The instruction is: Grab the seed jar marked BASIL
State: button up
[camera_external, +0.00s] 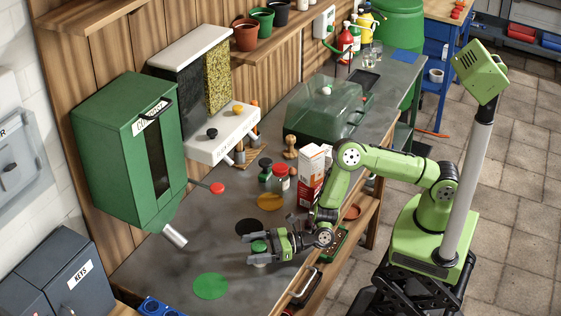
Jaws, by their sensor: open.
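My gripper (254,249) is open low over the grey bench, its fingers pointing left. A small jar with a green lid (259,245) shows between the fingers; I cannot tell whether they touch it. No name can be read on it. A jar with a red lid (280,179) and a jar with a dark green lid (265,168) stand farther back on the bench. Their labels are too small to read, so I cannot tell which jar is marked BASIL.
A green disc (210,286), a black disc (250,227) and a yellow disc (270,202) lie on the bench (222,248). A green dispenser (127,150) overhangs it at left. Cartons (311,170) stand near my arm. The bench is clear around the green disc.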

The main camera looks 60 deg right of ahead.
jog(key=c, duration=1)
notch_tip(320, 180, up, 10)
jog(key=p, duration=0.5)
jog(key=shift+c, duration=0.2)
